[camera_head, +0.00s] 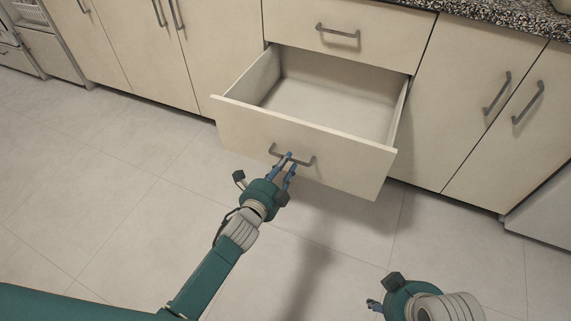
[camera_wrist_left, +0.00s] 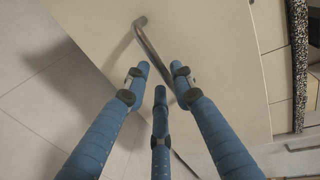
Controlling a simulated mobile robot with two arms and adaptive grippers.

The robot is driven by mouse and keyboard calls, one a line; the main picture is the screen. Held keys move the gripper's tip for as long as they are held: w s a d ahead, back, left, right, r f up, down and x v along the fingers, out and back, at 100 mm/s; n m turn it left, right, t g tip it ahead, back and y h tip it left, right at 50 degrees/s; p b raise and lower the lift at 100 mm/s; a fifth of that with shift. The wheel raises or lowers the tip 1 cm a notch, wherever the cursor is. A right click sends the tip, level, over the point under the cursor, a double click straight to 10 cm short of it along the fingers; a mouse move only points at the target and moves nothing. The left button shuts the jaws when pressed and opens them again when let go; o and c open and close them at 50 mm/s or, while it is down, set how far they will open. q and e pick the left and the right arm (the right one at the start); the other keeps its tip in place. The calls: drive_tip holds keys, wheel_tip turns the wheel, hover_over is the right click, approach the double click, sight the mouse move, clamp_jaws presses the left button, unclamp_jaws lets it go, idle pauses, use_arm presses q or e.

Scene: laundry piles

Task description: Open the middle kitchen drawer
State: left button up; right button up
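The open drawer (camera_head: 300,150) is pulled well out of the cream cabinet below a shut top drawer (camera_head: 350,30); its inside is empty. Its grey bar handle (camera_head: 305,160) is on the front panel and also shows in the left wrist view (camera_wrist_left: 155,48). My left gripper (camera_head: 288,162) is at this handle, its blue fingers apart around the bar. In the left wrist view the fingertips (camera_wrist_left: 161,75) are spread, with the bar running past them; contact is unclear. My right gripper (camera_head: 374,305) is low at the right, away from the drawer, its fingers mostly hidden.
Shut cabinet doors stand left (camera_head: 140,50) and right (camera_head: 490,110) of the drawers. A speckled countertop (camera_head: 500,12) is above. The tiled floor (camera_head: 100,200) in front is clear.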

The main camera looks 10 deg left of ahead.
use_arm(q)
drive_tip(key=shift+o, duration=0.3)
drive_tip(key=shift+r, duration=0.1)
drive_tip(key=v, duration=1.2)
